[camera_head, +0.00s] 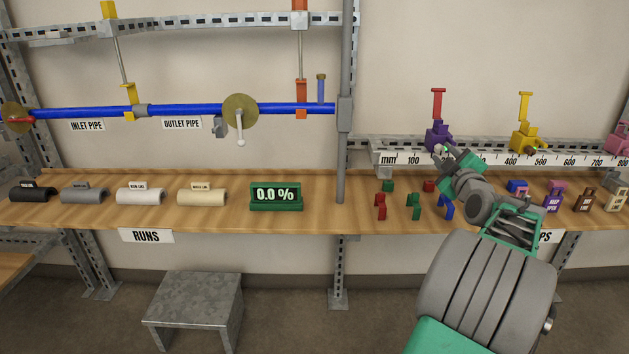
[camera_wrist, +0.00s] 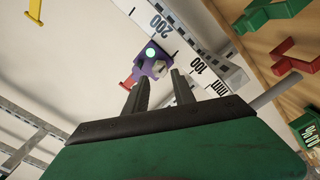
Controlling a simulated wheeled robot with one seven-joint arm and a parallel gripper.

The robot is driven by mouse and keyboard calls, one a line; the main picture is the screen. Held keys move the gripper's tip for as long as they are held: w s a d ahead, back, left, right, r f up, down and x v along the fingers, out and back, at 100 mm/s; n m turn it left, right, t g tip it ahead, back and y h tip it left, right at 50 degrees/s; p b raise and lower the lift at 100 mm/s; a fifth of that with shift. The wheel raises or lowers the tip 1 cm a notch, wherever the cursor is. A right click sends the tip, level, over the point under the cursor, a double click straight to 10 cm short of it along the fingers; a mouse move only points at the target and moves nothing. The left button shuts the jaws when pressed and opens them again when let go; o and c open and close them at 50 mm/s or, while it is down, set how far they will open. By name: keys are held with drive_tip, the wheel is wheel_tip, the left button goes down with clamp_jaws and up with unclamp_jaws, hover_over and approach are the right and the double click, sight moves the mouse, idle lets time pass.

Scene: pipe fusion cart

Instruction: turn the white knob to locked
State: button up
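A purple clamp (camera_head: 437,135) with a red upright handle sits on the ruler rail at the right. The white knob (camera_head: 438,150) is on its front, mostly hidden by my gripper (camera_head: 450,157) in the head view. In the wrist view, the pale knob (camera_wrist: 162,69) shows between the fingertips of my gripper (camera_wrist: 160,78), on the purple clamp (camera_wrist: 150,66) beside a lit green dot (camera_wrist: 150,53). The two fingers are apart. I cannot tell whether either touches the knob.
A yellow clamp (camera_head: 525,137) with a dark knob stands on the same ruler rail (camera_head: 480,158). Several small coloured blocks and tags lie on the wooden shelf (camera_head: 330,215) below. A blue pipe (camera_head: 190,110) and a green 0.0 % display (camera_head: 276,197) are at the left.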

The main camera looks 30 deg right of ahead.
drive_tip(key=w+a+g+y+p, duration=0.2)
drive_tip(key=a+p, duration=0.2)
drive_tip(key=a, duration=0.8)
drive_tip(key=w+a+m+g+y+p, duration=0.1)
drive_tip(key=a+y+p, duration=0.2)
drive_tip(key=a, duration=0.8)
drive_tip(key=w+a+g+y+p, duration=0.2)
drive_tip(key=a+p, duration=0.3)
drive_tip(key=a, duration=0.7)
drive_tip(key=shift+w+a+f+m+g+y, duration=0.3)
drive_tip(key=shift+w+y, duration=0.05)
drive_tip(key=shift+y, duration=0.15)
